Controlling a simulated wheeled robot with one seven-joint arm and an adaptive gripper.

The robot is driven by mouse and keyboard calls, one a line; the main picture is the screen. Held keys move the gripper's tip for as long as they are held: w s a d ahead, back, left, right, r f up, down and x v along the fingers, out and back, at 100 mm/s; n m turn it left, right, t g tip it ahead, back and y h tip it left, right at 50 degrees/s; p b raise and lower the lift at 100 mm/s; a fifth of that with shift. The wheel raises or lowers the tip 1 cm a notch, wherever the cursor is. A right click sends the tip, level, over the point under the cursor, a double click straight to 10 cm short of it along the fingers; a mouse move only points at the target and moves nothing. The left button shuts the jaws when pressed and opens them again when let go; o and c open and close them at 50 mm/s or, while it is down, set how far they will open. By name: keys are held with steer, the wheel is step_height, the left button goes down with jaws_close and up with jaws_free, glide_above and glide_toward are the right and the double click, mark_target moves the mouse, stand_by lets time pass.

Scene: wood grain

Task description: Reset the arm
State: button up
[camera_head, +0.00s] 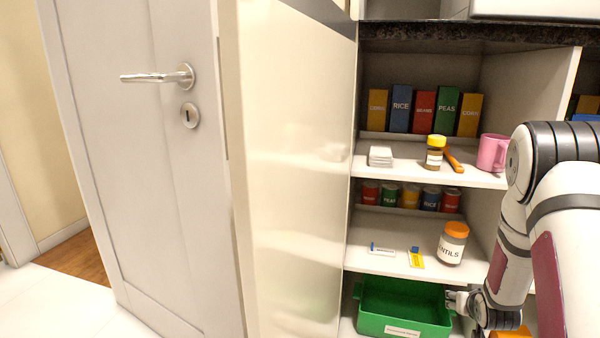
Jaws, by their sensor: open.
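My arm reaches down along the right side of the view, in front of the shelf unit. My gripper (457,302) is low, at the right end of the green bin (372,325) on the bottom shelf. The gripper is small in this view and seen from the side. It is open, and I see nothing held in it. I cannot tell whether it touches the bin's rim. Part of the shelf's right side is hidden behind my arm.
The upper shelf (400,160) holds boxes, a yellow-lidded jar (434,155) and a pink mug (492,153) near my arm. The middle shelf holds cans and a lentils jar (452,245). A white door (165,170) stands at left; white floor lies before it.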

steer(key=s+a+r+g+y, duration=0.1)
steer(key=s+a+r, duration=0.35)
steer(key=r, duration=0.25)
steer(key=s+a+r+g, duration=0.2)
steer(key=s+a+r, duration=0.2)
steer(key=a+r, duration=0.25)
steer(key=s+a+r+g+y, duration=0.1)
steer(key=s+a+r, duration=0.3)
steer(key=r, duration=0.3)
steer(key=s+a+r+n+g+y, duration=0.1)
steer(key=s+a+r+g, duration=0.2)
steer(key=s, duration=0.7)
steer(key=s+a+r+n, duration=0.1)
steer(key=s+a+r, duration=0.3)
steer(key=s, duration=0.7)
steer(key=s+a+r+n+g+y, duration=0.15)
steer(key=s+a, duration=0.35)
steer(key=s, duration=0.5)
step_height(320, 180, up, 40)
steer(key=t+p, duration=0.3)
steer(key=p, duration=3.6)
steer(key=shift+a+f, duration=0.15)
steer(key=shift+a, duration=0.05)
